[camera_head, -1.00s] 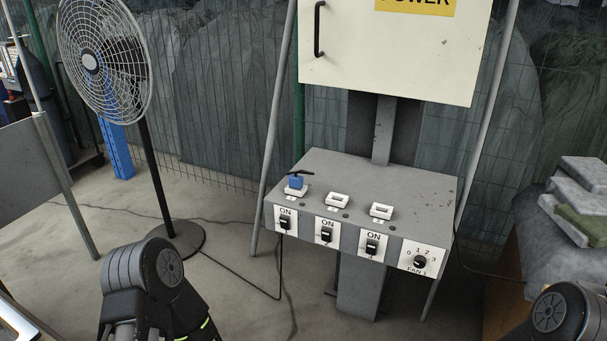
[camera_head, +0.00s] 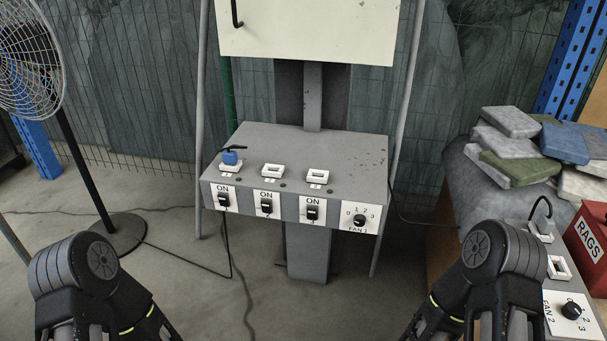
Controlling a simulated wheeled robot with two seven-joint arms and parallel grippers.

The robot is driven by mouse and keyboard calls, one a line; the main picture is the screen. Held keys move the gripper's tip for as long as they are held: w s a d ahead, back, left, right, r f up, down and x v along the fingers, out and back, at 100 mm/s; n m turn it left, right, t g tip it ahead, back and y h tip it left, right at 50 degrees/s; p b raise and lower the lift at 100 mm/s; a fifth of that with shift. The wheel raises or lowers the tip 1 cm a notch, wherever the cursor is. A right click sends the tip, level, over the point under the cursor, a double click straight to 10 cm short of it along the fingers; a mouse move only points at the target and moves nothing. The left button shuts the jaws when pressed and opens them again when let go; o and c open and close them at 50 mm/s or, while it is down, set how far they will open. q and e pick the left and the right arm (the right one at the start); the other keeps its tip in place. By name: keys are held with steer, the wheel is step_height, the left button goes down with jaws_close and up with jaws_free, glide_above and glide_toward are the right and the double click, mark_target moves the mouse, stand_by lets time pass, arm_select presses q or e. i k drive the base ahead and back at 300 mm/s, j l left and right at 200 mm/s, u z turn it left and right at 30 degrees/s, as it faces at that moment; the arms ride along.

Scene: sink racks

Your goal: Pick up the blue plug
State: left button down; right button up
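The blue plug (camera_head: 230,157) sits in the left of three white sockets on top of the grey control box (camera_head: 342,150). A black cable end shows at its top. The middle socket (camera_head: 272,170) and the right socket (camera_head: 318,176) are empty. My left arm comes in at the lower left and my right arm at the lower right, both well in front of the box and apart from the plug. The fingers of both grippers are outside the picture.
Three ON switches (camera_head: 267,206) and a FAN 1 dial (camera_head: 359,219) are on the box front. A standing fan (camera_head: 28,60) is at left. A second panel with a FAN 2 dial (camera_head: 571,310) and a red RAGS box (camera_head: 588,235) are at right, below folded rags (camera_head: 515,168).

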mark_target(229, 157)
steer(key=i+j+z, duration=0.4)
steer(key=j+z, duration=0.15)
steer(key=j, duration=0.15)
steer(key=i+j+z, duration=0.15)
steer(key=j+z, duration=0.15)
steer(key=i+j+z, duration=0.1)
steer(key=j+z, duration=0.2)
steer(key=j, duration=0.2)
